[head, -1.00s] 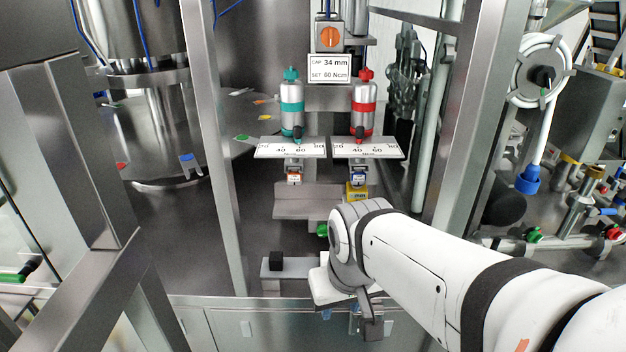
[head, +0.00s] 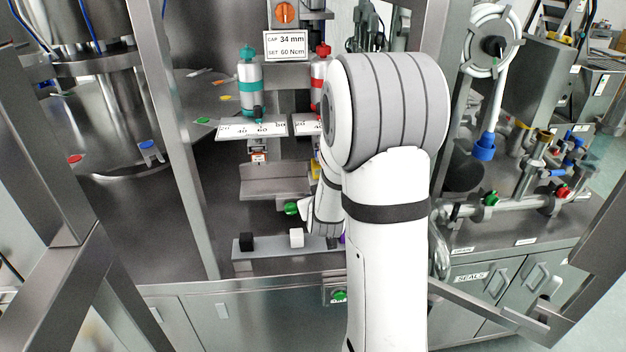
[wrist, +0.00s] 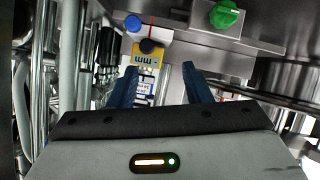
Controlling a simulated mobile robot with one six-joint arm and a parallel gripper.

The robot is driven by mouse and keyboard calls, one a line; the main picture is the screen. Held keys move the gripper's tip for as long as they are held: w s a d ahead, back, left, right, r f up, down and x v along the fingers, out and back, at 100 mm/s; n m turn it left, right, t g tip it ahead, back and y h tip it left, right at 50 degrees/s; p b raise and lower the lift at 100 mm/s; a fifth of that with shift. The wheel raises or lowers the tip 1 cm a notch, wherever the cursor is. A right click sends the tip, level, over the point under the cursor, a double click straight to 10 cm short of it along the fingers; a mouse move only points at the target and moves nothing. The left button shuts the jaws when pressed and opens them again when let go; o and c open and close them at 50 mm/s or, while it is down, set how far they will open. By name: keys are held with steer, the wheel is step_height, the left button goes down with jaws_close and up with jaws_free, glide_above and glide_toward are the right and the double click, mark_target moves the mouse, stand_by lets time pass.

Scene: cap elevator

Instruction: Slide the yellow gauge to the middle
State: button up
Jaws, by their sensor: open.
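The yellow gauge (wrist: 147,58) shows in the wrist view, marked "mm" upside down, with a dark knob at its upper end. The gauge appears beyond the fingertips, nearer the left finger. I cannot tell the exact distance between them.
A green knob (wrist: 223,14) is at the upper right in the wrist view. A teal bottle (head: 250,80) and a white scale plate (head: 240,130) stand behind. A steel post (head: 175,130) rises at left.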

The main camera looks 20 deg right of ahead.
steer(key=w+d+f+h+p, duration=0.1)
steer(key=w+d+f, duration=0.2)
steer(key=w, duration=0.4)
steer(key=shift+w+d+f+t, duration=0.25)
steer(key=shift+d+t, duration=0.15)
steer(key=shift+d, duration=0.45)
jaws_close()
